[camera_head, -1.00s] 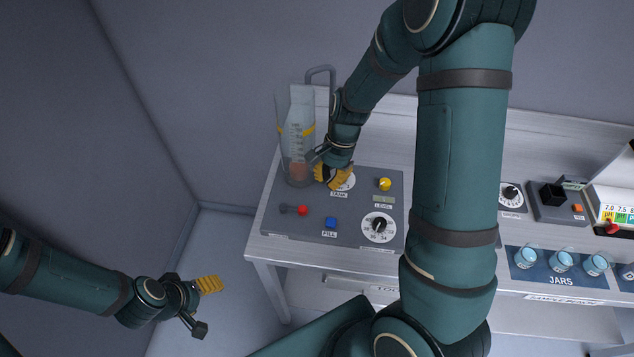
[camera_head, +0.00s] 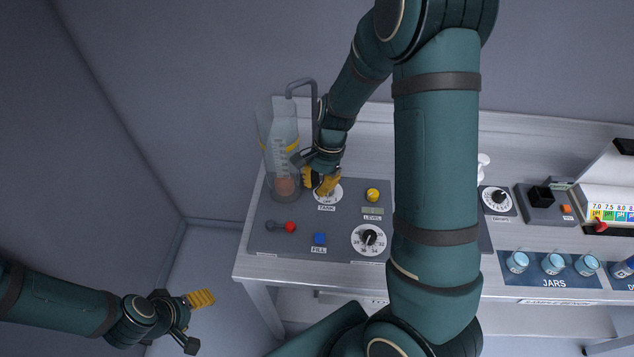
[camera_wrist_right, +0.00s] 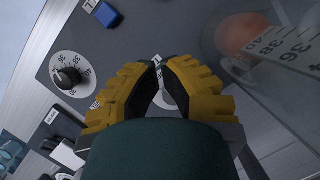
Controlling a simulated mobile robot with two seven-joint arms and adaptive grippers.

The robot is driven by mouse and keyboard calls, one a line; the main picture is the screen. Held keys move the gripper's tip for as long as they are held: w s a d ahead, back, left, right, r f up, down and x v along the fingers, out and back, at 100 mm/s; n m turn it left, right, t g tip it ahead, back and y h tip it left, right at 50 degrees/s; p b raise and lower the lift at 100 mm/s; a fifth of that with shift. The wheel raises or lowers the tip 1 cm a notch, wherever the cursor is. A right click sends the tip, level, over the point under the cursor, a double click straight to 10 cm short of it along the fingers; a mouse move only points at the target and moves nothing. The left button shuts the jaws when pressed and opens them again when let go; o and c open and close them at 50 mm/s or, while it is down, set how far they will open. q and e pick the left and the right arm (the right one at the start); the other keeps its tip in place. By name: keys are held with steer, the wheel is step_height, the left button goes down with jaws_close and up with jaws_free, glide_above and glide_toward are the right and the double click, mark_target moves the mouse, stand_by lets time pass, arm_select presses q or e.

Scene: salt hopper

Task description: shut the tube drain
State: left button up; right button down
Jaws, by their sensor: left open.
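The clear tube (camera_head: 281,150) with a printed scale, a yellow band and an orange disc low inside stands at the panel's back left. It also shows in the wrist view (camera_wrist_right: 285,48). A lever with a red knob (camera_head: 289,227) lies on the panel in front of the tube, pointing right; its label is too small to read. My right gripper (camera_head: 319,184) is over the TANK dial (camera_head: 327,196), right of the tube and behind the lever. Its yellow fingertips (camera_wrist_right: 157,64) are close together; whether they hold anything is unclear. My left gripper (camera_head: 196,320) is open and empty, left of the bench.
On the panel are a blue FILL button (camera_head: 319,239), a numbered dial (camera_head: 369,239) and a yellow knob (camera_head: 373,195). A bent grey pipe (camera_head: 302,82) rises behind the tube. Jars (camera_head: 553,263) stand on the right. My right arm hides the bench's middle.

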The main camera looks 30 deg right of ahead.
mark_target(302, 223)
steer(key=x, duration=0.7)
steer(key=shift+a+r+b, duration=0.1)
steer(key=shift+b, duration=0.2)
steer(key=shift+s+a, duration=0.2)
steer(key=shift+a, duration=0.35)
steer(key=shift+s+a, duration=0.2)
steer(key=shift+a, duration=0.35)
steer(key=shift+s+a, duration=0.2)
steer(key=shift+a, duration=0.4)
steer(key=shift+d, duration=0.1)
